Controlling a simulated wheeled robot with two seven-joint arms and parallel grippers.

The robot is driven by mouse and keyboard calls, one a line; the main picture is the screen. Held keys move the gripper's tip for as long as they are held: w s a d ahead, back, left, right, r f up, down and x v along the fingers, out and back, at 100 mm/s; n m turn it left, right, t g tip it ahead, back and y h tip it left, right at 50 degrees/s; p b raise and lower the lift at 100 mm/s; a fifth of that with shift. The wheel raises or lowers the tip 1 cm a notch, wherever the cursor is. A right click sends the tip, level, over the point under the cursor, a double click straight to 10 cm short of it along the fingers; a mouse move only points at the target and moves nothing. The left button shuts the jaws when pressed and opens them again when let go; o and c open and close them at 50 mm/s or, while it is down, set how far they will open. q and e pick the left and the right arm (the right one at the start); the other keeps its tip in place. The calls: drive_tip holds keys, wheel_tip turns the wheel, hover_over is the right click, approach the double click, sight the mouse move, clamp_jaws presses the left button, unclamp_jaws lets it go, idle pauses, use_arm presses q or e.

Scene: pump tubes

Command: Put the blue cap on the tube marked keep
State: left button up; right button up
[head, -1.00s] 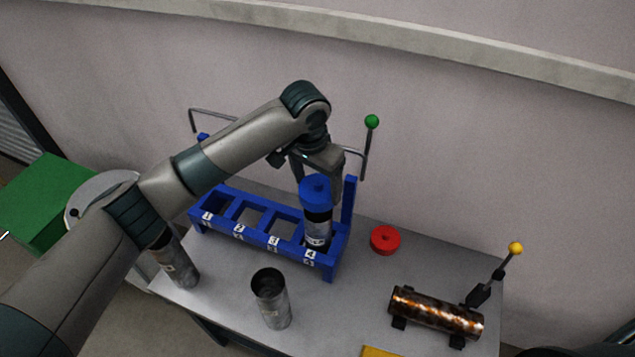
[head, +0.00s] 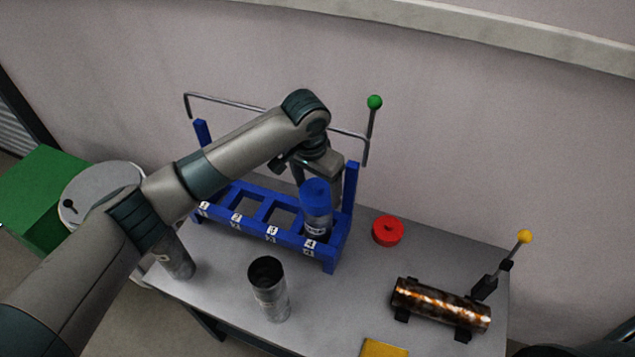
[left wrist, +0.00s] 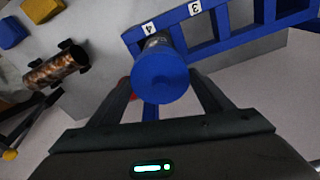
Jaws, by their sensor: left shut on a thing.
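The blue cap (head: 315,191) is on top of a grey tube (head: 317,224) standing upright in slot 4 of the blue rack (head: 331,262). My left gripper (head: 316,184) comes down from above and is shut on the cap. In the left wrist view the cap (left wrist: 160,78) fills the space between my fingers (left wrist: 160,90), with the tube's label (left wrist: 154,43) behind it. I cannot read the writing on the label. I cannot tell if the cap is fully seated. My right gripper is not in view.
An open tube (head: 269,292) stands in front of the rack; another tube (head: 180,262) is partly behind my arm. A red cap (head: 388,231) lies right of the rack. A coppery tube (head: 440,304) lies on supports beside a yellow-knobbed lever (head: 524,237). A green-knobbed lever (head: 374,103) rises behind.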

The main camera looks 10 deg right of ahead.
use_arm(q)
drive_tip(key=shift+f, duration=0.75)
drive_tip(key=o, duration=1.1)
drive_tip(key=shift+r, duration=0.1)
drive_tip(key=shift+r+b, duration=0.3)
drive_tip(key=shift+r, duration=0.25)
wheel_tip(320, 180, up, 16)
drive_tip(key=s+a+b, duration=0.1)
drive_tip(key=a+b, duration=0.1)
drive_tip(key=b, duration=0.2)
drive_tip(key=shift+s, duration=0.35)
drive_tip(key=shift+d+f, duration=0.1)
